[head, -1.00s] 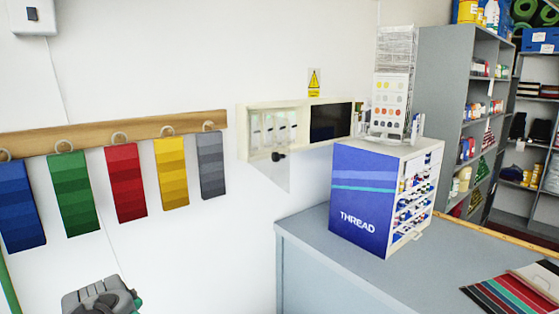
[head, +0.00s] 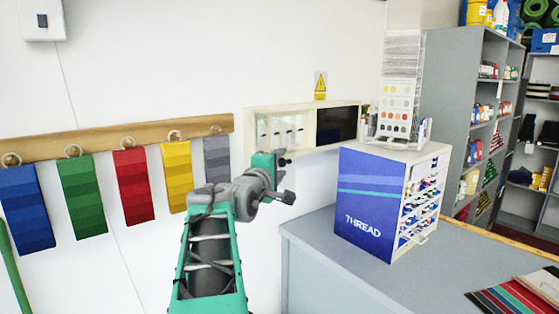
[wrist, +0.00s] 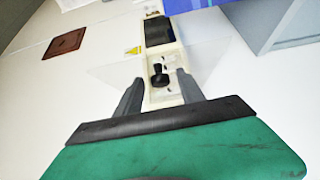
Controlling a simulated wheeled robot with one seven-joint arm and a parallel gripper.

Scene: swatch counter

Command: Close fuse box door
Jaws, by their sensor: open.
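The cream fuse box (head: 335,141) is fixed to the wall, with a row of pale switches behind its left part and a dark panel at right. Its clear door (wrist: 205,45) shows as a see-through sheet around the box in the wrist view and appears to stand open. A black knob (wrist: 160,72) is on the door. My gripper (wrist: 159,84) is open, with one finger on each side of the knob; contact cannot be told. In the head view my gripper (head: 274,160) is at the box's lower left and hides much of the door.
A blue thread cabinet (head: 370,200) stands on the grey counter (head: 325,250), right of my arm. Coloured swatches hang from a wooden rail (head: 100,139) at left. A yellow warning sign (head: 320,84) is above the box.

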